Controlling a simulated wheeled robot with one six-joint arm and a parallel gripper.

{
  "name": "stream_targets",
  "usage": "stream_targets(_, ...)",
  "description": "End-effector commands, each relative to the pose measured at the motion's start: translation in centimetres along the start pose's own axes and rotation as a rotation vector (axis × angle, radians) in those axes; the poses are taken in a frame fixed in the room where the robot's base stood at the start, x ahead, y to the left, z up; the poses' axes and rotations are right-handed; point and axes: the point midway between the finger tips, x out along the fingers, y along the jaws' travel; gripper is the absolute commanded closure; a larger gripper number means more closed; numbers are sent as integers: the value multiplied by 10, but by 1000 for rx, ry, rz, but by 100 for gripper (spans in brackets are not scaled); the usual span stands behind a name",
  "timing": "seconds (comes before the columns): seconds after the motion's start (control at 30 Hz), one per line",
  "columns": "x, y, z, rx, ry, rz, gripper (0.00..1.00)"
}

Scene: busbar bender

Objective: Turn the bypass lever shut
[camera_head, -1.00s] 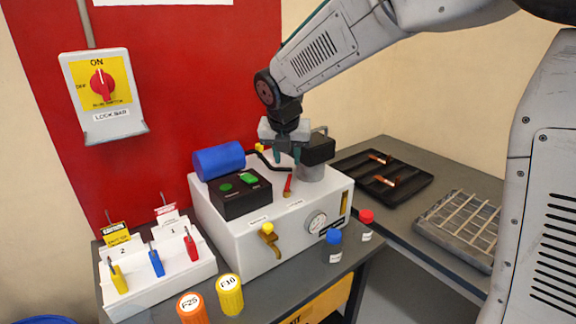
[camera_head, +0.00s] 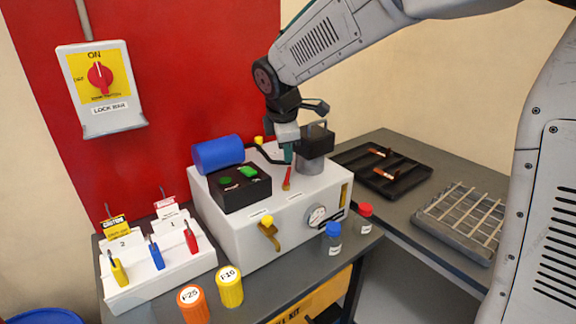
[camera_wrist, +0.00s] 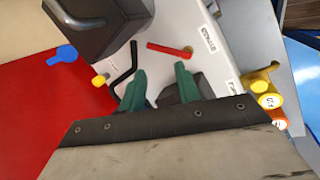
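The bypass lever (camera_head: 287,179) is a short red bar on top of the white machine box. It also shows in the wrist view (camera_wrist: 170,50), beside a label that seems to read BYPASS (camera_wrist: 208,38). My gripper (camera_head: 288,153) hangs just above and behind the lever in the head view. In the wrist view its two green fingers (camera_wrist: 158,76) are apart with nothing between them. The lever lies beyond the fingertips, clear of them. A black bent handle (camera_wrist: 124,68) shows close to one finger.
A dark block on a grey cylinder (camera_head: 311,160) stands right beside my gripper. A blue cylinder (camera_head: 218,154) and a black button box (camera_head: 239,187) sit to the left. A brass handle (camera_head: 269,235) and a gauge (camera_head: 316,216) are on the front face.

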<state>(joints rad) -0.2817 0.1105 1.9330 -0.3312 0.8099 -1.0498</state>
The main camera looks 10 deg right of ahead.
Motion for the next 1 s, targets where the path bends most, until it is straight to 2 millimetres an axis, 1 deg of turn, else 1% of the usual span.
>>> stream_targets(0.03, 0, 0, 0, 132, 0, 0, 67)
stream_targets(0.1, 0, 0, 0, 330, 0, 0, 67)
stream_targets(0.17, 0, 0, 0, 501, 0, 0, 67)
stream_targets(0.4, 0, -1, 0, 1181, -1, 0, 67)
stream_targets(0.5, 0, -1, 0, 1443, -1, 0, 67)
stream_targets(0.6, 0, -1, 0, 1655, -1, 0, 67)
stream_targets(0.7, 0, -1, 0, 1802, -1, 0, 67)
stream_targets(0.8, 0, -1, 0, 1883, -1, 0, 67)
stream_targets(0.9, 6, -1, 0, 1911, -4, 0, 67)
stream_targets(1.0, 18, -1, 0, 1911, -5, 0, 67)
